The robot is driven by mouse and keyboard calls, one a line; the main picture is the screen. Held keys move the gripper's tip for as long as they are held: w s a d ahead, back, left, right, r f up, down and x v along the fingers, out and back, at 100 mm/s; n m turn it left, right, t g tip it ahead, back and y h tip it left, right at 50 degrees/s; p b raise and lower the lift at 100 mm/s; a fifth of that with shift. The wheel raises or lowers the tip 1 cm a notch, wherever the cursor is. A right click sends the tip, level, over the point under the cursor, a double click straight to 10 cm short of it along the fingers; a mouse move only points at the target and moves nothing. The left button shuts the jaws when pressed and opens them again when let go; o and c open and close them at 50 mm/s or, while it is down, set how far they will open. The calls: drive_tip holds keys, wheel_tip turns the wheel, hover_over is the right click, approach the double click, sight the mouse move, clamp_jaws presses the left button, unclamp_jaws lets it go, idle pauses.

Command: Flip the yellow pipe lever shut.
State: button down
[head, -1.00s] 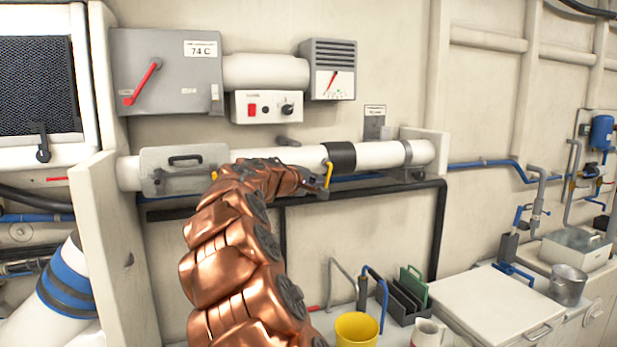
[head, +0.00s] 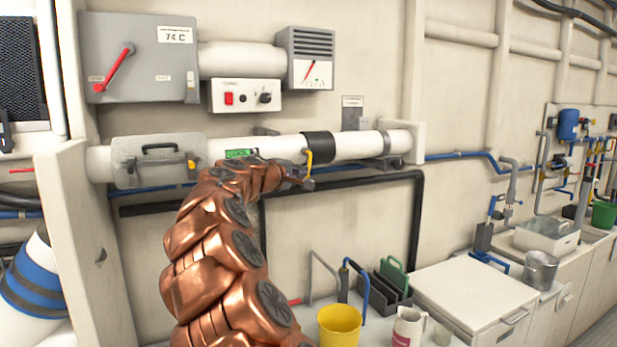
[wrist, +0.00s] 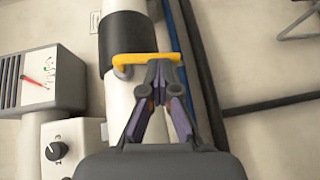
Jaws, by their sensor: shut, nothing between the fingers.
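The yellow pipe lever (head: 309,161) is on the white pipe (head: 360,145), beside its black band (head: 318,147). In the head view it hangs down the front of the pipe. In the wrist view the lever (wrist: 140,59) lies across the pipe, next to the black band (wrist: 127,35). My gripper (wrist: 164,66) is shut and empty, its fingertips right at the lever's right part; I cannot tell whether they touch. In the head view my gripper (head: 302,182) is at the lever's lower end, partly hidden by my copper arm.
A switch box (head: 140,60), a control box (head: 246,96) and a gauge (head: 312,65) are on the wall above. A dark pipe (head: 380,178) runs below the white pipe.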

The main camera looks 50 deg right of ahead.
drive_tip(key=shift+s, duration=0.15)
drive_tip(key=w+a+r+b, duration=0.2)
drive_tip(key=a, duration=1.1)
drive_tip(key=shift+b, duration=0.4)
drive_tip(key=s+a+f+m+y, duration=0.1)
drive_tip(key=s+a+f+y, duration=0.4)
drive_tip(key=s+a+f, duration=0.5)
drive_tip(key=s+a+f+m+y, duration=0.2)
drive_tip(key=s+a+f+y, duration=0.4)
drive_tip(key=f, duration=0.6)
drive_tip(key=s+a+f+n+g+y, duration=0.1)
drive_tip(key=s+a+f+y, duration=0.1)
drive_tip(key=s+a+f, duration=0.3)
drive_tip(key=s+a+f+n+g+y, duration=0.1)
drive_tip(key=s+a+f, duration=0.3)
drive_tip(key=a, duration=0.7)
drive_tip(key=s+a+f+g+y, duration=0.1)
drive_tip(key=s+a+f+y, duration=0.1)
drive_tip(key=s+a+f, duration=0.3)
drive_tip(key=s+a, duration=0.1)
drive_tip(key=a, duration=0.2)
drive_tip(key=shift+s+f+n+y, duration=0.2)
drive_tip(key=shift+f+n+y, duration=0.1)
drive_tip(key=shift+f+n, duration=0.1)
